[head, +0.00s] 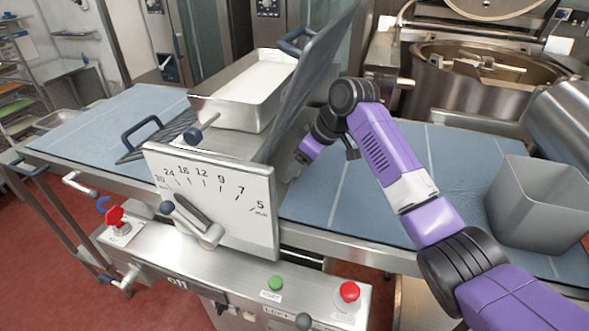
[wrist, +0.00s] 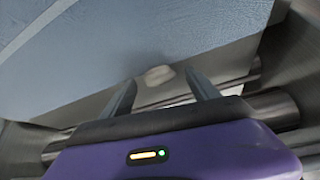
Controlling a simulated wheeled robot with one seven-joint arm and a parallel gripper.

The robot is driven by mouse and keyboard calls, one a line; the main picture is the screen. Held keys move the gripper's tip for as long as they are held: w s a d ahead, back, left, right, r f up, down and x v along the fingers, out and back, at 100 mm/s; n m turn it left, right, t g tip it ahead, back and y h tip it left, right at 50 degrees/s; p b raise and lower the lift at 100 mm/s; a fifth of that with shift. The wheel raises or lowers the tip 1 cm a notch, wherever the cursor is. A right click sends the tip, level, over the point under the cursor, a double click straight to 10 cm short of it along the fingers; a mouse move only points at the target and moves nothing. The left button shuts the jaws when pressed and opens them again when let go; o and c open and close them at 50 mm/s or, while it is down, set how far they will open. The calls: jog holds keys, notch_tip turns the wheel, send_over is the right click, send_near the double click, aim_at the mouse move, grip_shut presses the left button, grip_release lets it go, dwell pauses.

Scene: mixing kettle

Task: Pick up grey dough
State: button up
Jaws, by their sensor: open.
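A small pale grey lump, which looks like the grey dough (wrist: 158,74), lies on a grey metal surface just below the edge of the blue belt in the wrist view. My gripper (wrist: 160,82) is open, with one finger to the left of the lump and one to its right. The lump shows between and just beyond the fingertips, and I cannot tell whether it is between them in depth.
The blue belt (head: 375,180) runs to both sides of the machine. A tilted grey guard (head: 308,75) stands close to my wrist. A metal tray with white content (head: 250,85) sits on top. A grey square bin (head: 535,200) stands at the right. Steel rollers flank the lump.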

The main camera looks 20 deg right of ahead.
jog(key=shift+c, duration=0.4)
jog(key=c, duration=1.3)
jog(key=shift+c, duration=0.4)
jog(key=shift+r, duration=0.1)
